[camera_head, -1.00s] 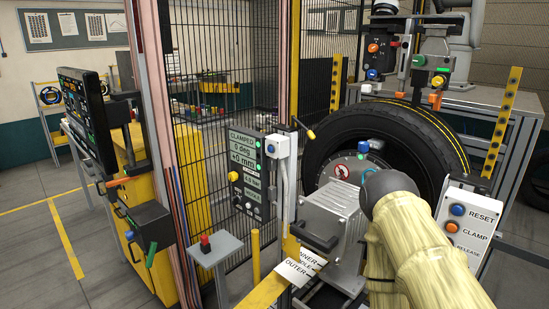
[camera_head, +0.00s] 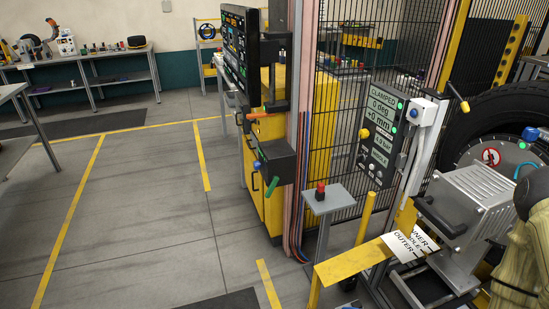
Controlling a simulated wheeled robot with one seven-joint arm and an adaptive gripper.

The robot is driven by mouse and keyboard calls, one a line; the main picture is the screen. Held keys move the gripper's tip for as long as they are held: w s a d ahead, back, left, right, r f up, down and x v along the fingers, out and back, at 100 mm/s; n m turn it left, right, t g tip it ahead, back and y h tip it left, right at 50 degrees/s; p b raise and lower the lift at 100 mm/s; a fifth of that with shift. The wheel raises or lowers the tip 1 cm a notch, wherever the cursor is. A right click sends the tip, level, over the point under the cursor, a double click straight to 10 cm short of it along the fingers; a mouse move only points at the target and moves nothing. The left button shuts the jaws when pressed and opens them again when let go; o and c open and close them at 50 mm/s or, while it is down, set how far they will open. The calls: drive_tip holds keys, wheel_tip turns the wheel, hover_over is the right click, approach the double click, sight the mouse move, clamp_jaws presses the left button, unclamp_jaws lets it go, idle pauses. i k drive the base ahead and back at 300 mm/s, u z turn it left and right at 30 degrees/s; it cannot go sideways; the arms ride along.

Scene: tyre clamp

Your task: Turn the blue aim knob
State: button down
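Several blue parts show, and I cannot tell which is the aim knob. A blue knob (camera_head: 529,133) stands on the clamp hub (camera_head: 495,157) in front of the tyre (camera_head: 490,112) at the right. A blue button (camera_head: 414,113) is on a white box (camera_head: 423,112) by the display. Part of my sleeved arm shows at the right edge. My gripper is out of view.
The display panel (camera_head: 381,125) reads CLAMPED, 0 deg, +0 mm. A pedestal with a red button (camera_head: 320,191) and a yellow rail (camera_head: 352,262) stand before the mesh fence. A ribbed grey housing (camera_head: 484,200) is at the right. Open floor (camera_head: 135,220) lies left; a workbench (camera_head: 95,67) is behind.

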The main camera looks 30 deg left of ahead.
sight(256, 165)
drive_tip(key=z, duration=2.4)
drive_tip(key=k, duration=1.85)
drive_tip(key=u, duration=2.4)
drive_tip(key=i, duration=0.5)
drive_tip(key=k, duration=0.55)
